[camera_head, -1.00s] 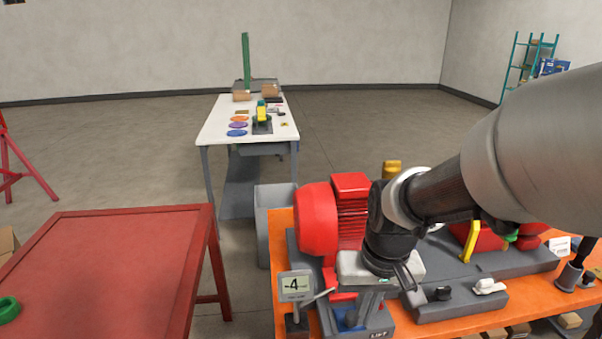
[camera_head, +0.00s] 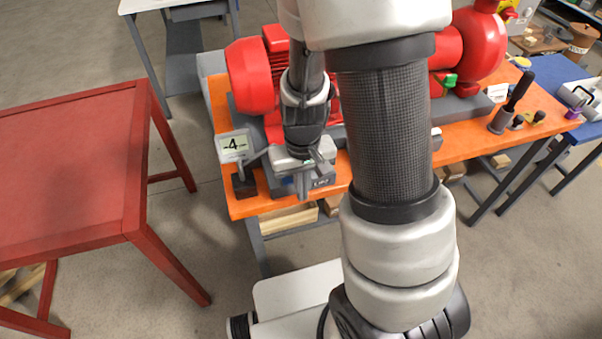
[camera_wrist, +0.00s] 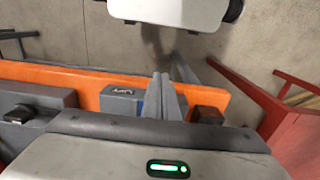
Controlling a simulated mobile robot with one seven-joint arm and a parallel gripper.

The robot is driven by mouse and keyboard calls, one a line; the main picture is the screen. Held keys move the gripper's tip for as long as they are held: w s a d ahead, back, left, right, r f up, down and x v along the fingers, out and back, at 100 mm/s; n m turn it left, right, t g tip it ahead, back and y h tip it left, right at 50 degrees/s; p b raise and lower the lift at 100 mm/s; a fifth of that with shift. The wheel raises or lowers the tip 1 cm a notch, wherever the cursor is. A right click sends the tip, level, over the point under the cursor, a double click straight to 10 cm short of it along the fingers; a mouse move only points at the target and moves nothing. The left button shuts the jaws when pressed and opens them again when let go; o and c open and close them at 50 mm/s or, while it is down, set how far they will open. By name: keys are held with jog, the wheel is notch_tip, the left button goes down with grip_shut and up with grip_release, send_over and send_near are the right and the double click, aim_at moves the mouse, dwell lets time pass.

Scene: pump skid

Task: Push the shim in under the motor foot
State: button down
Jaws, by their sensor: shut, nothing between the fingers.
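The red motor (camera_head: 254,76) stands on a grey base on the orange bench, behind my gripper. My gripper (camera_head: 303,186) is in front of the motor, near the grey block marked LIFT (camera_head: 323,182). In the wrist view its fingers (camera_wrist: 160,92) are together, with nothing seen between them, beside the LIFT block (camera_wrist: 121,91). A small blue patch (camera_wrist: 141,106) shows beside the fingers; I cannot tell what it is. I cannot make out the shim. The motor foot and the gap under it are hidden behind my wrist and gripper.
A small display reading 4 (camera_head: 234,145) stands left of my gripper on the orange bench (camera_head: 216,92). A red table (camera_head: 70,150) is at the left, with floor between. A black-handled tool (camera_head: 514,97) stands at the bench's right, and a blue table (camera_head: 555,75) lies beyond.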

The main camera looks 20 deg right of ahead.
jog(key=w, duration=0.4)
jog(key=shift+f+p, duration=0.2)
jog(key=shift+p, duration=0.15)
jog(key=shift+w, duration=0.15)
jog(key=w, duration=0.4)
jog(key=shift+w, duration=0.3)
